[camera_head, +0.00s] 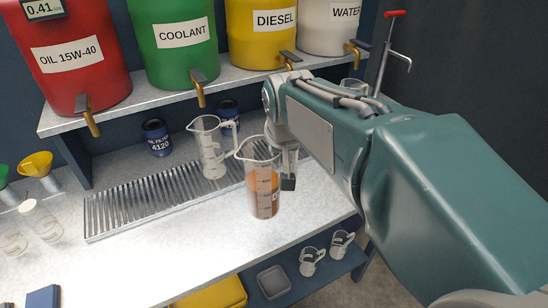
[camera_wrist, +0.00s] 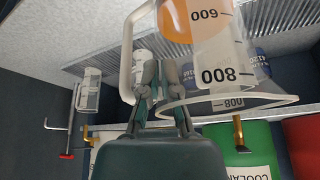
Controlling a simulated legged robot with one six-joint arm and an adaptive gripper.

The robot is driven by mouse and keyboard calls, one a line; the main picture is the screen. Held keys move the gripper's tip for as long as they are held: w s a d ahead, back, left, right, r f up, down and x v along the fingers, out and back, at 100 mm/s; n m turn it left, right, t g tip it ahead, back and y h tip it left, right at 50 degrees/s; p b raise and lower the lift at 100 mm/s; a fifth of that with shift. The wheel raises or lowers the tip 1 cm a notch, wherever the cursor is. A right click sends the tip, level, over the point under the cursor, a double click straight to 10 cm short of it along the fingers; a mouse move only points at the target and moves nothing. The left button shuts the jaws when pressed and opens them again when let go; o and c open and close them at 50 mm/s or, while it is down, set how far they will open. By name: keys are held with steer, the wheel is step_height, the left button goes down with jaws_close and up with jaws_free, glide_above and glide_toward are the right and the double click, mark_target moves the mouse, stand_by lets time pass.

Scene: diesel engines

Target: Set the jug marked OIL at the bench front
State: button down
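A clear measuring jug (camera_head: 262,185) with orange-brown liquid stands upright over the front half of the bench (camera_head: 190,245). Part of a white label shows low on its right side, too small to read. My gripper (camera_head: 288,182) is at the jug's right side, where the arm hides most of its handle. In the wrist view the jug (camera_wrist: 215,60) shows upside down with its 600 and 800 marks. There my gripper's fingers (camera_wrist: 157,68) are close together beside the jug, overlapping the loop of its pale handle (camera_wrist: 127,60). I cannot tell whether they clamp the handle, or whether the base touches the bench.
An empty clear jug (camera_head: 210,150) stands behind left, by the metal drain grate (camera_head: 140,205). Blue filters (camera_head: 157,138) stand behind. Labelled drums, including red OIL 15W-40 (camera_head: 75,75), sit above with taps. Small jugs (camera_head: 310,262) are on the lower shelf. The front bench is mostly clear.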

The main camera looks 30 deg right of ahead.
steer(key=w+d+f, duration=0.6)
steer(key=d+f, duration=0.3)
steer(key=f, duration=0.2)
steer(key=shift+w, duration=0.4)
steer(key=c, duration=1.2)
jaws_free()
steer(key=shift+a+f, duration=0.15)
steer(key=shift+c, duration=0.2)
steer(key=o, duration=0.4)
steer(key=shift+a, duration=0.25)
steer(key=shift+o, duration=0.2)
steer(key=shift+d, duration=0.2)
